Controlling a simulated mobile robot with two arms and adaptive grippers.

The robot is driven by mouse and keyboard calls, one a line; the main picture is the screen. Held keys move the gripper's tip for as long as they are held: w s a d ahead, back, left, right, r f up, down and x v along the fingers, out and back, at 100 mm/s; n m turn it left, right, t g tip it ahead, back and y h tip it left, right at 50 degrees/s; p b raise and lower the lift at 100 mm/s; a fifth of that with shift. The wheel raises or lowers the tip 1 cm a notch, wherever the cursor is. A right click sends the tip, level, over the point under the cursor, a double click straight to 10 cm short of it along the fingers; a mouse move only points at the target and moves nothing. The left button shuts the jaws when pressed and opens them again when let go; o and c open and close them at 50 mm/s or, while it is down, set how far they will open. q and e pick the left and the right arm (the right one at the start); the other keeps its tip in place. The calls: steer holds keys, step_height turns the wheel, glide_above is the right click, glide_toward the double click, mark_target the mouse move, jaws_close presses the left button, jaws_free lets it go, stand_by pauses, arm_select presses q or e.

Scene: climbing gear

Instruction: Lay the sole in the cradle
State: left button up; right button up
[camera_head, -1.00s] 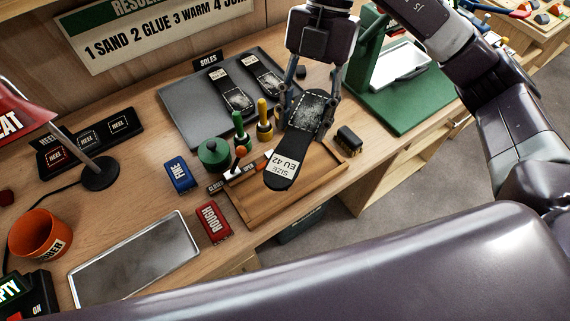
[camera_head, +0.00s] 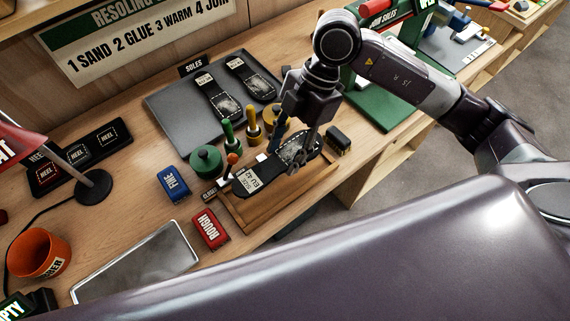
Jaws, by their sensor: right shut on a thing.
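The black sole (camera_head: 254,180), with a white "EU 42" label at one end, is in my right gripper (camera_head: 291,157). The gripper points down, shut across the sole's wider part. The sole lies along the wooden tray (camera_head: 290,203), over or in it; I cannot tell whether it touches the tray's floor. No other thing here is clearly a cradle, and no label on the tray shows. The gripper hides part of the sole and the tray's back. My left gripper is not in view.
A grey tray (camera_head: 170,120) behind holds two more soles (camera_head: 217,97). A green pot (camera_head: 206,161) and upright-handled tools stand close behind the wooden tray. A red "ROUGH" block (camera_head: 211,229), a blue "FINE" block (camera_head: 173,182) and a dark block (camera_head: 339,139) stand beside it.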

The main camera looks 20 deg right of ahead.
mark_target(280, 179)
step_height(280, 179, down, 7)
steer(key=shift+f+p, duration=0.1)
steer(key=shift+p, duration=0.35)
steer(key=o, duration=1.1)
steer(key=shift+c, duration=0.2)
steer(key=b+v, duration=0.3)
steer(key=v, duration=0.8)
steer(key=shift+a, duration=0.1)
steer(key=shift+r, duration=0.55)
